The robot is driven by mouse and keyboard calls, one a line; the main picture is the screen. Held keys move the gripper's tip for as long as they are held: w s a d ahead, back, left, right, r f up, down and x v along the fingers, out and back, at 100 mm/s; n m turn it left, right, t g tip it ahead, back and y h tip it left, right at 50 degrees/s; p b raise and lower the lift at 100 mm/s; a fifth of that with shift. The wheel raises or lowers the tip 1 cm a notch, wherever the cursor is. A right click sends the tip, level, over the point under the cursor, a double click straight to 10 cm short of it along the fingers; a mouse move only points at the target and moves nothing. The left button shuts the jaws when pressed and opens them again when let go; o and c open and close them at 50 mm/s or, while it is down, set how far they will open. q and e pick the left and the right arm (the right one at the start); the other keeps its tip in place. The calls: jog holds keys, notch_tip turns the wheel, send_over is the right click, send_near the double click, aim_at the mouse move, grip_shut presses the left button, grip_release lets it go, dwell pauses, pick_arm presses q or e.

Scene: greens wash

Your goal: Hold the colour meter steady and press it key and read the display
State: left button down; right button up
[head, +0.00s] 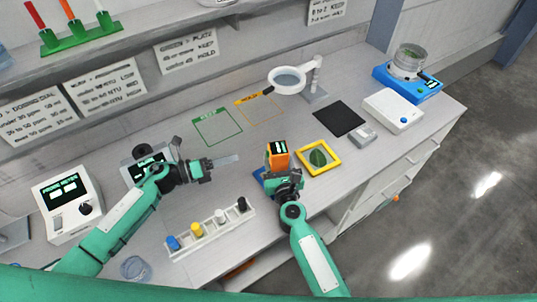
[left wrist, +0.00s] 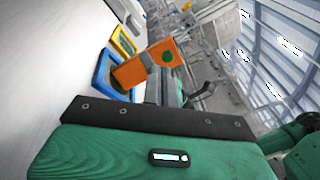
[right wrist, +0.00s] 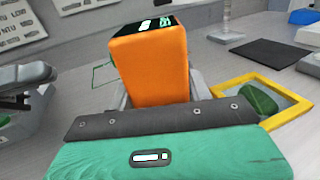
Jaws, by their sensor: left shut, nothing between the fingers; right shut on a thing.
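The colour meter is an orange block (head: 278,155) with a dark display on top. My right gripper (head: 283,181) is shut on it and holds it upright, next to the yellow frame. The right wrist view shows the meter's orange face (right wrist: 152,70) and lit display (right wrist: 157,25), whose text is too small to read surely. In the left wrist view, the meter (left wrist: 140,70) looks tilted and has a round green spot (left wrist: 168,57), apparently its key. My left gripper (head: 222,161) is shut and empty, left of the meter and apart from it.
A yellow frame (head: 335,145) with a leaf lies right of the meter; a blue-edged item (head: 258,180) lies partly hidden beside it. A rack of capped bottles (head: 210,232) stands in front. A magnifier (head: 287,80) and black mat (head: 339,117) lie behind.

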aim_at(267, 154)
pick_arm(q)
jog(key=shift+s+a+r+n+t+y, duration=0.1)
jog(key=shift+s+a+n+t+y, duration=0.2)
jog(key=shift+n+t+y, duration=0.95)
jog(key=shift+s+a+f+n+t+y, duration=0.1)
jog(key=shift+s+a+n+t+y, duration=0.2)
jog(key=shift+n+t+y, duration=0.95)
jog(key=shift+s+a+r+n+t+y, duration=0.1)
jog(key=shift+s+a+n+t+y, duration=0.2)
jog(key=shift+n+t+y, duration=0.9)
jog(key=shift+d, duration=0.1)
jog(key=w+d, duration=0.2)
jog(key=d, duration=0.6)
jog(key=shift+d, duration=0.3)
jog(key=shift+d, duration=0.1)
jog(key=shift+w+d, duration=0.1)
jog(key=shift+d, duration=0.2)
